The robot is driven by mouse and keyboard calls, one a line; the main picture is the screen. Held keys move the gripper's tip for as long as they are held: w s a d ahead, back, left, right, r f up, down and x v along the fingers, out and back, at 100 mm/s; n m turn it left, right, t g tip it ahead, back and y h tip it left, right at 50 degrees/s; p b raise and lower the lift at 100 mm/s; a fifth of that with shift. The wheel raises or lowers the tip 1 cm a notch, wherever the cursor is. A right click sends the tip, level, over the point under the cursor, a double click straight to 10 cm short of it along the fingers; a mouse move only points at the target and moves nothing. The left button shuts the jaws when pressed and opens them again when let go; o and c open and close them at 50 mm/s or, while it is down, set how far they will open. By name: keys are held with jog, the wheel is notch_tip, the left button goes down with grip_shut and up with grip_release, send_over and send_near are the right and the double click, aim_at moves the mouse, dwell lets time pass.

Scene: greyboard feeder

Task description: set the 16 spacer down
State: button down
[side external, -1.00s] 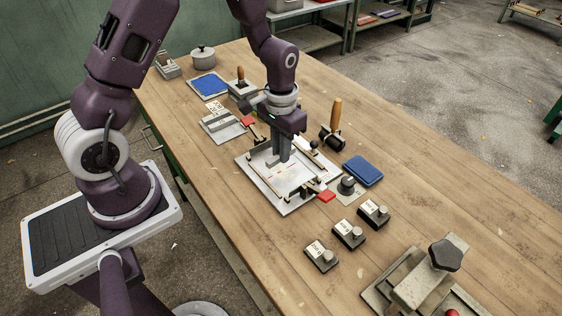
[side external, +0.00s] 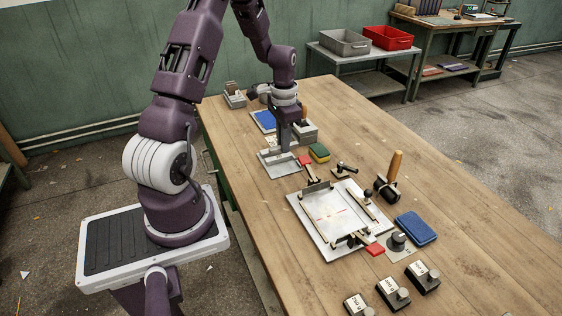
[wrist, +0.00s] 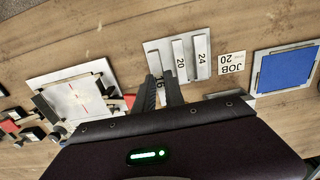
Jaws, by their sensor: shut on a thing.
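The 16 spacer (wrist: 154,63) is a grey bar with a white number label, seen in the wrist view between the fingers of my gripper (wrist: 161,88). My gripper is shut on it, over the near side of the spacer tray (wrist: 152,46). The spacers marked 20 (wrist: 179,58) and 24 (wrist: 200,57) lie side by side in the tray. In the side view, my gripper (side external: 286,151) points down at the tray (side external: 265,170). The fingers partly hide the 16 spacer, and I cannot tell whether it touches the tray floor.
A card reading JOB 20 (wrist: 231,62) lies beside the tray, then a blue pad (wrist: 290,70). A white fixture plate (side external: 315,232) with red-handled clamps is on the other side.

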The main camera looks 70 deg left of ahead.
aim_at(284, 170)
notch_tip(284, 170, down, 7)
jog(key=shift+r, duration=0.1)
jog(key=c, duration=1.7)
grip_release()
jog(key=shift+f, duration=0.2)
jog(key=shift+r, duration=0.1)
